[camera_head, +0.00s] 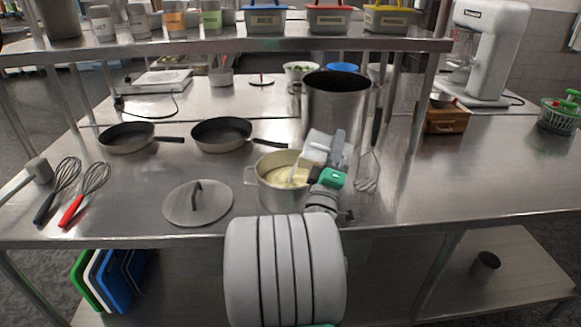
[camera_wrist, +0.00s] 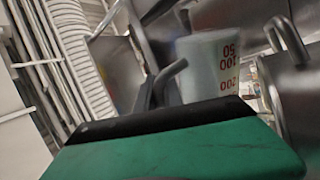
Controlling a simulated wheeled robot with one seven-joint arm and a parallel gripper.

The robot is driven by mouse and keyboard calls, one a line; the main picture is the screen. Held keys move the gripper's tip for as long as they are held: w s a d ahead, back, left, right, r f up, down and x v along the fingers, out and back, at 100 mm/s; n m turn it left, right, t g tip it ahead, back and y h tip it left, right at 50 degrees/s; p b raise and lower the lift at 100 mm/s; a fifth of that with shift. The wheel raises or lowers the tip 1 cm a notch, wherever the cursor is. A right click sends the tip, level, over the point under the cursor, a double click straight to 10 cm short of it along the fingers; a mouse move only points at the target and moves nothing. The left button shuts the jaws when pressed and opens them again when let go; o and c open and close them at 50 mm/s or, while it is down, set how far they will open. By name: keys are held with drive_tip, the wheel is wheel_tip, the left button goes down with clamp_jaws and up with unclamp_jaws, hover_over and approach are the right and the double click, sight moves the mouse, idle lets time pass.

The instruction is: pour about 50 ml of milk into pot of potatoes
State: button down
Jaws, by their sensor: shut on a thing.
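The pot of potatoes (camera_head: 267,195) stands on the steel table near its front edge, with a pale yellow mass (camera_head: 284,178) in it. My gripper (camera_head: 330,165) is at the pot's right rim and is shut on a pale measuring cup (camera_head: 315,147). The cup is tilted over the pot, its mouth toward the left. A thin white streak (camera_head: 293,172) shows below the cup, over the pot. The cup also shows in the wrist view (camera_wrist: 203,65), with red markings that appear upside down. The milk level inside it cannot be made out.
A lid (camera_head: 198,207) lies left of the pot. Two frying pans (camera_head: 126,139) (camera_head: 222,133) and a tall steel pot (camera_head: 335,105) stand behind. Whisks (camera_head: 85,194) lie at the left; another whisk (camera_head: 367,172) is close right of my gripper. The right front table is clear.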

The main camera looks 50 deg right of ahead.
drive_tip(key=shift+w+a+r+n+t+p, duration=0.15)
drive_tip(key=shift+w+a+r+n+t, duration=0.1)
drive_tip(key=shift+w+n, duration=0.15)
drive_tip(key=shift+w+a+r+n+t+p, duration=0.2)
drive_tip(key=shift+w+n+t, duration=0.1)
drive_tip(key=shift+n, duration=0.1)
idle(0.7)
drive_tip(key=s+m+g+b, duration=0.1)
drive_tip(key=m, duration=0.1)
drive_tip(key=s+d+m+g+b, duration=0.1)
drive_tip(key=m+g, duration=0.1)
drive_tip(key=s+m+g+b, duration=0.1)
drive_tip(key=m, duration=0.1)
drive_tip(key=shift+s+d+f+h, duration=0.15)
drive_tip(key=shift+d+f+h, duration=0.25)
drive_tip(key=shift+s+a+r+m+g, duration=0.1)
drive_tip(key=shift+r+m+g, duration=0.1)
drive_tip(key=shift+m+g, duration=0.2)
drive_tip(key=shift+s+d+m+g+b, duration=0.1)
drive_tip(key=shift+d+m+g+b, duration=0.15)
drive_tip(key=shift+m, duration=0.25)
drive_tip(key=shift+s+d+m+g+b, duration=0.1)
drive_tip(key=shift+m+g, duration=0.2)
drive_tip(key=shift+m, duration=0.2)
